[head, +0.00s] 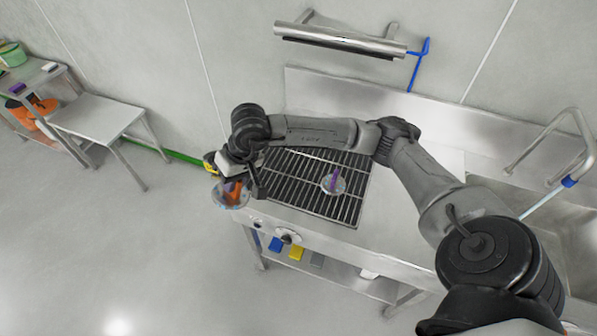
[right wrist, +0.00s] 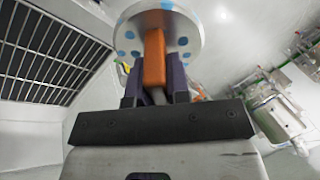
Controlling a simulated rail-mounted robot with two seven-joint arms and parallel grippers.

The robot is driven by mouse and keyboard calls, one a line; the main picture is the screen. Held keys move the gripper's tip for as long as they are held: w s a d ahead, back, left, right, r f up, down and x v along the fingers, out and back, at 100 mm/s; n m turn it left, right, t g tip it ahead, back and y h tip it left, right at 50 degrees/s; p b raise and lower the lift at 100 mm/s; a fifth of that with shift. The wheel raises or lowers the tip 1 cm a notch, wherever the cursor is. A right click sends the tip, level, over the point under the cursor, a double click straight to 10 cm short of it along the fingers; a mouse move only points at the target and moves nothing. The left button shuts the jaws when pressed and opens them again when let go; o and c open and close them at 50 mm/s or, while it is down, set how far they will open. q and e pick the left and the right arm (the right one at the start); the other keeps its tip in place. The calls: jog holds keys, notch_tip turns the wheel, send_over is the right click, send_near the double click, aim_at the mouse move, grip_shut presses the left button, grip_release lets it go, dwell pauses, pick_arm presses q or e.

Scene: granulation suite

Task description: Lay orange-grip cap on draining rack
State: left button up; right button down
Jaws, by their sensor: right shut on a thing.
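The orange-grip cap (head: 230,197) is a pale round disc with an orange handle. It hangs in my right gripper (head: 239,179), just off the left front edge of the draining rack. In the right wrist view the gripper (right wrist: 158,88) is shut on the orange grip (right wrist: 154,58), with the disc (right wrist: 182,38) beyond the fingers. The draining rack (head: 303,193) is a dark barred grid on the steel bench, partly hidden by my right arm. It also shows in the right wrist view (right wrist: 45,50). My left gripper is not in view.
A purple-grip cap (head: 328,187) lies on the rack, right of its middle. Bare bars lie left of it. A sink (head: 560,215) with a tall faucet is at the right. A steel rail (head: 340,42) is on the wall behind. A small table (head: 97,113) stands far left.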

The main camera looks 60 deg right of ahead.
jog(key=s+d+f+m+g+h+b, duration=0.1)
jog(key=s+d+f+m+h+b, duration=0.25)
jog(key=d, duration=0.75)
jog(key=s+d+f+m+g+b, duration=0.1)
jog(key=s+d+f+m, duration=0.1)
jog(key=d+f+m, duration=0.6)
jog(key=s+d+f+m+g+h+b, duration=0.1)
jog(key=s+d+f+h+b, duration=0.15)
jog(key=d, duration=1.05)
jog(key=shift+y, duration=0.4)
jog(key=w+a+f, duration=0.1)
jog(key=w+f, duration=0.1)
jog(key=w, duration=0.1)
jog(key=w+a+f, duration=0.1)
jog(key=w+f, duration=0.1)
jog(key=w, duration=0.2)
jog(key=w+a+f+p, duration=0.1)
jog(key=w+a+f, duration=0.1)
jog(key=w, duration=0.1)
jog(key=shift+w+f, duration=0.3)
jog(key=shift+f, duration=0.4)
notch_tip(320, 180, down, 3)
jog(key=shift+a, duration=0.1)
jog(key=shift+f, duration=0.25)
